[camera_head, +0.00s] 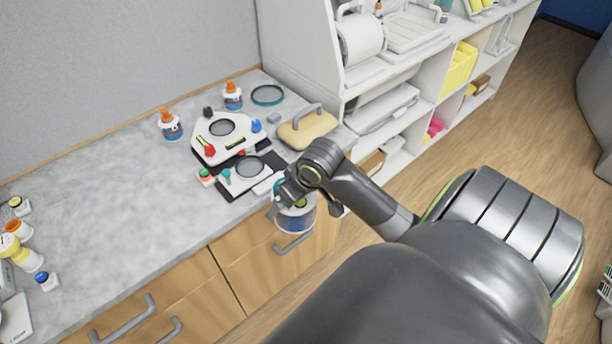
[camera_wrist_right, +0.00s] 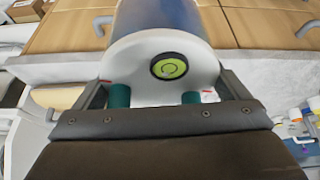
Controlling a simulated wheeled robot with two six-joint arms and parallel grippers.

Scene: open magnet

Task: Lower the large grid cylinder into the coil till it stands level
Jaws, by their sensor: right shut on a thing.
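The grid cylinder (camera_head: 296,220) has a blue and whitish body and hangs in my right gripper (camera_head: 284,192), beyond the counter's front edge, in front of the drawers. In the right wrist view its white top (camera_wrist_right: 205,72) carries a round green level (camera_wrist_right: 169,66) and teal posts. My right gripper (camera_wrist_right: 160,97) is shut on it at the teal posts; the exact contact is partly hidden. The magnet (camera_head: 222,148) stands on the counter, white and black, with a round dark opening in its upper plate and another in its lower plate (camera_head: 250,168). I cannot tell for certain which opening is the coil. My left gripper is not in view.
Glue bottles (camera_head: 170,125) and a dark ring (camera_head: 267,95) stand behind the magnet. A tan block with a grey handle (camera_head: 307,130) sits to its right. The counter (camera_head: 110,190) is clear in the middle. A white shelf unit (camera_head: 375,75) stands at the right.

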